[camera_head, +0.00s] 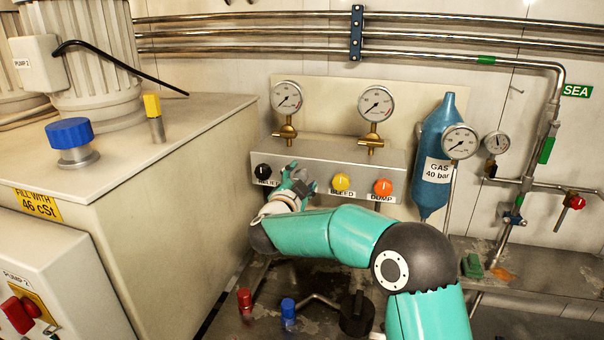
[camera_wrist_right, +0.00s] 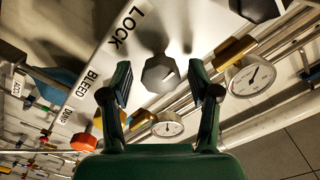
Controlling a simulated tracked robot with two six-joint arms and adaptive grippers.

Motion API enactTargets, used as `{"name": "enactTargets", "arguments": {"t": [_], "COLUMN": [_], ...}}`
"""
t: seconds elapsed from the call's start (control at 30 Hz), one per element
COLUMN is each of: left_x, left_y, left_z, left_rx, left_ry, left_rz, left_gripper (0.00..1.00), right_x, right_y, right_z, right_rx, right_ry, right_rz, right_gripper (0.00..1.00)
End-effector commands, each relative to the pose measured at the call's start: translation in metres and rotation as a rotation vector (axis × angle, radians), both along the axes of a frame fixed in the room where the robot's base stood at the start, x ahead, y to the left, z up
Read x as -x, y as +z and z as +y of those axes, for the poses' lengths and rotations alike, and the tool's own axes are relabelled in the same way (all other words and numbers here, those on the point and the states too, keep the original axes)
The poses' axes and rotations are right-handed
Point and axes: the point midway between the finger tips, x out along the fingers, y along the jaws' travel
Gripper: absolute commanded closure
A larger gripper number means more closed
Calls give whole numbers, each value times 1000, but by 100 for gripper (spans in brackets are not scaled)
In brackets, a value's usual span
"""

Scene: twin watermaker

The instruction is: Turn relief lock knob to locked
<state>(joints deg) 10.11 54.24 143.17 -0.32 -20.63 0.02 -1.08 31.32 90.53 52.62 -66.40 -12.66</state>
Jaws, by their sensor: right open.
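The relief lock knob (camera_wrist_right: 160,73), grey and faceted, shows in the right wrist view beside the word LOCK on the panel. My right gripper (camera_wrist_right: 160,78) is open, with one finger on each side of this knob and a visible gap to each. I cannot tell the lock knob's setting. My left gripper is not in view.
An orange dump knob (camera_head: 383,187) is at the right of the grey panel (camera_head: 330,158), with gauges above it. A blue gas bottle (camera_head: 434,160) stands further right. A large beige tank (camera_head: 150,190) is on the left. Red and blue handles (camera_head: 288,311) rise below my arm.

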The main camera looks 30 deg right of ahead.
Motion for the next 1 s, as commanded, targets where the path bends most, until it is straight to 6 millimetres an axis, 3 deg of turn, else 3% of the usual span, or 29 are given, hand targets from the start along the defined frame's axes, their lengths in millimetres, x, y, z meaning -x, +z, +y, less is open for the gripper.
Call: {"name": "enactTargets", "arguments": {"t": [0.37, 0.73, 1.0], "left_x": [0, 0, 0], "left_y": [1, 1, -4], "left_z": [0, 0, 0], "left_rx": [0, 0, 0], "left_ry": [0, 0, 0], "left_rz": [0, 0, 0], "left_gripper": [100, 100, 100], "right_x": [-4, -4, -4], "right_y": [0, 0, -2], "right_z": [-3, -3, -3], "right_rx": [1, -1, -16], "right_ry": [1, 2, 0], "right_rz": [1, 0, -18], "right_gripper": [39, 99, 99]}}
